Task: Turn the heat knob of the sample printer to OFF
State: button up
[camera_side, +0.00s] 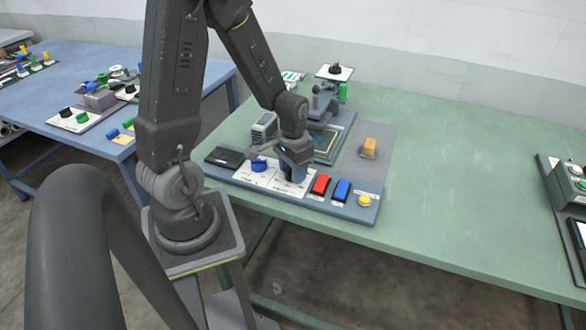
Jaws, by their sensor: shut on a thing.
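The sample printer's control panel (368,215) lies along the near edge of the green table, with white label plates too small to read. A blue knob (259,165) stands uncovered on the left plate. My gripper (298,175) points down over the plate to its right and is shut on a second knob there, which it mostly hides. The knob's pointer direction cannot be seen. I cannot read which knob is marked as heat or where OFF is.
Right of my gripper are a red switch (320,185), a blue switch (342,190) and a yellow button (364,200). An orange block (369,146) sits on a grey mat behind them. The press stand (322,104) rises behind my wrist.

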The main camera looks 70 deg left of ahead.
jog(key=n, duration=0.6)
jog(key=shift+n, duration=0.3)
dwell(0.4)
jog(key=o, duration=0.9)
notch_tip(320, 180, up, 14)
jog(key=shift+f, duration=0.1)
